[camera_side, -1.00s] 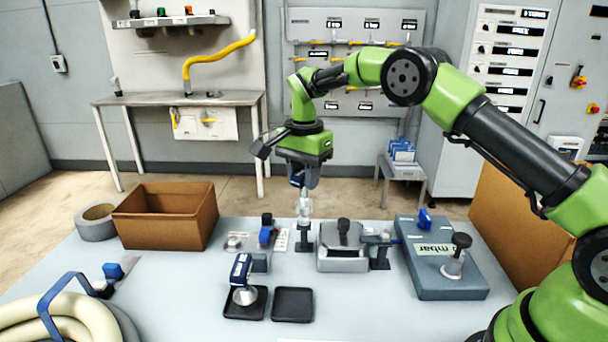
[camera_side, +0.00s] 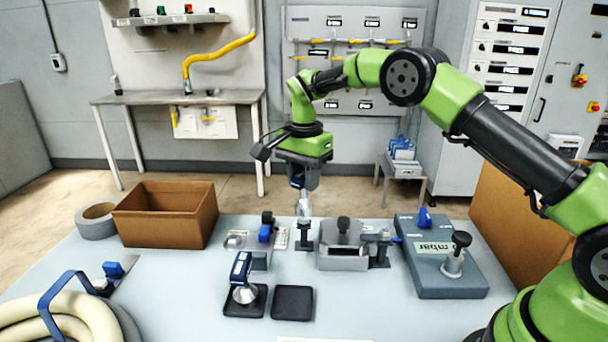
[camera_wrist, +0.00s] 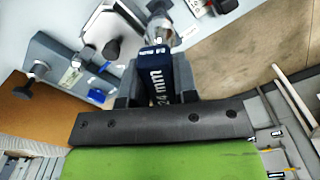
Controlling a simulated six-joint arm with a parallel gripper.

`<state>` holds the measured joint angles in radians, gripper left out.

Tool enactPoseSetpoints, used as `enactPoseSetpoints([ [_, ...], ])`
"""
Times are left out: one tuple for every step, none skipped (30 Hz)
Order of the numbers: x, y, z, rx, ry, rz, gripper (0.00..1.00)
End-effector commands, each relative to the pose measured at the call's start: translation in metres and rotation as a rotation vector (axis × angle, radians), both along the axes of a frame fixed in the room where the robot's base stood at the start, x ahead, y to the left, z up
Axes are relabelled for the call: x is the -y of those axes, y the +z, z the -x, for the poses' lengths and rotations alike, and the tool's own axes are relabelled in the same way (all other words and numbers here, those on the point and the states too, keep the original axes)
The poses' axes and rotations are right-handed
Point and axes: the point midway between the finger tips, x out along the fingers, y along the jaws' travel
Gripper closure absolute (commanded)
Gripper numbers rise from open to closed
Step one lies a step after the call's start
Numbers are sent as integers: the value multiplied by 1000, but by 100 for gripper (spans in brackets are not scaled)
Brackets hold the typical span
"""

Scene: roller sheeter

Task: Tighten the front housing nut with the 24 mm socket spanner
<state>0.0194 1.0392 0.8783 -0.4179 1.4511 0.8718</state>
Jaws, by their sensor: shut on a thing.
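My gripper (camera_side: 303,182) is shut on the 24 mm socket spanner, whose blue handle marked "24 mm" (camera_wrist: 160,75) fills the jaws in the wrist view. In the side view the spanner's silver socket (camera_side: 304,205) points straight down. Its lower end meets the top of a dark post (camera_side: 304,235) at the left of the grey sheeter housing (camera_side: 342,258). The nut itself is hidden under the socket, and I cannot tell how far the socket sits over it.
A second blue-handled spanner (camera_side: 241,270) stands in a black tray (camera_side: 230,309), beside an empty black tray (camera_side: 292,303). A grey "mbar" unit (camera_side: 440,280) is at right. A cardboard box (camera_side: 165,215), tape roll (camera_side: 97,221) and hose (camera_side: 60,318) are at left.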

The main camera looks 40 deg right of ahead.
Motion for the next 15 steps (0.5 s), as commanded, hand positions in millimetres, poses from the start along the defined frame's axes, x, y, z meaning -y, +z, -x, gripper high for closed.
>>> enactPoseSetpoints([
  [0,-1,0,0,0,0,100],
  [0,-1,0,1,0,0,100],
  [0,-2,0,1,0,1,100],
  [0,-3,0,1,0,1,100],
  [0,-3,0,1,0,1,100],
  [0,-4,0,1,0,1,100],
  [0,-5,0,1,0,0,100],
  [0,-5,0,0,-1,0,100],
  [0,-6,0,0,-1,0,100],
  [0,-7,0,0,-1,0,100],
  [0,-8,0,0,-1,0,100],
  [0,-8,0,0,-1,0,100],
  [0,-9,0,0,0,0,100],
  [0,-10,0,0,0,0,100],
  [0,-10,0,1,0,0,100],
])
